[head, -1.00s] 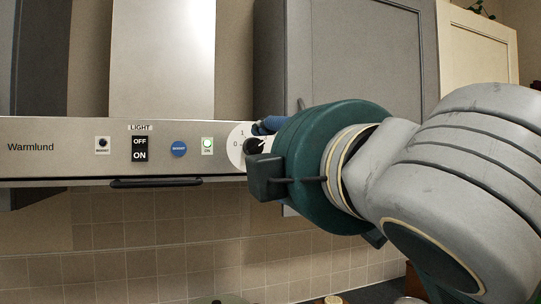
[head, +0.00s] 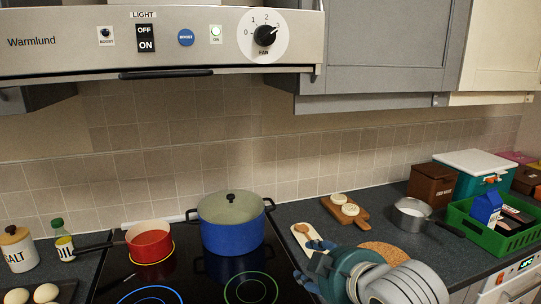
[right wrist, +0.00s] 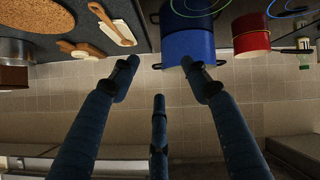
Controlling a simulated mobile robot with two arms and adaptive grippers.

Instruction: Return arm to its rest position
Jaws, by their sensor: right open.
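My right gripper (head: 308,264) is low in the head view, in front of the worktop, with its green palm and grey arm coming in from the bottom right. In the right wrist view its blue fingers (right wrist: 160,72) are spread wide with nothing between them. The range hood (head: 80,49) runs across the top left, and its black fan knob (head: 265,36) is well above the gripper, clear of it. A green light shows on the hood panel. My left gripper is not in view.
A blue pot (head: 232,236) and a red pan (head: 150,246) stand on the black hob left of the gripper. A wooden board (head: 345,211), a steel saucepan (head: 412,214), a cork mat (head: 384,253) and a green crate (head: 478,237) lie right.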

